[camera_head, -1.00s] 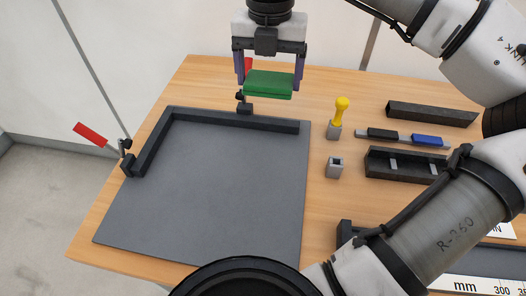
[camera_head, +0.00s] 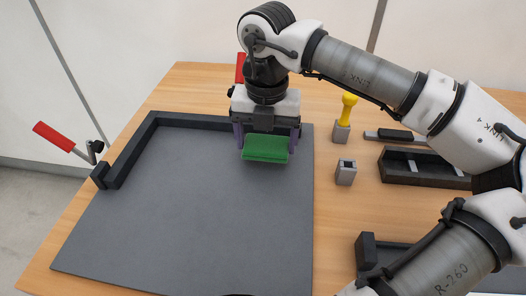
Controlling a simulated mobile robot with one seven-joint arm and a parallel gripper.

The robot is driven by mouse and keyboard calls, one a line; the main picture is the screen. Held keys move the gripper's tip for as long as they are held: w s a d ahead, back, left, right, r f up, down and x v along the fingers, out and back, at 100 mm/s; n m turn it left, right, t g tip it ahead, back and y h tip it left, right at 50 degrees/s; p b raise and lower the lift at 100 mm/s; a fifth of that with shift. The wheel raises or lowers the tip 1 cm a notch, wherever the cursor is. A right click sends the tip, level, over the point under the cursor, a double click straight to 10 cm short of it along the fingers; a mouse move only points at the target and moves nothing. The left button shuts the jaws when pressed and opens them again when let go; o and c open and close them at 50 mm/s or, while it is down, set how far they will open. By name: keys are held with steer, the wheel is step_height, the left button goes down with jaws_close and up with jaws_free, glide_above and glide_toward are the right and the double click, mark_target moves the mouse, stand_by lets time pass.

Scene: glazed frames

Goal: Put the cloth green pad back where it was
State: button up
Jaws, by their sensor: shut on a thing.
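The green cloth pad (camera_head: 265,150) is held between the two purple fingers of my gripper (camera_head: 266,142). The pad is over the upper right part of the grey board (camera_head: 190,215), just in front of the board's dark back rail. It appears held above the board, but I cannot tell the exact gap. The holder (camera_head: 425,168) with light dividers stands at the right of the table. A dark strip (camera_head: 395,135) lies behind it, its right part hidden by my arm.
A yellow-knobbed tool (camera_head: 348,108) stands in a grey block, with an empty grey socket (camera_head: 346,172) in front. Red-handled clamps (camera_head: 53,136) sit at the board's left and back edges. Another dark fixture (camera_head: 368,252) is at the lower right. The middle of the board is clear.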

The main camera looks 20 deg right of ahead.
mark_target(266, 143)
step_height(266, 143, down, 3)
steer(key=shift+w+f+b, duration=0.1)
steer(key=shift+b, duration=0.35)
steer(key=shift+r, duration=0.2)
steer(key=shift+f, duration=0.15)
steer(key=o, duration=0.9)
step_height(266, 143, up, 12)
steer(key=p, duration=0.6)
steer(key=shift+p, duration=0.3)
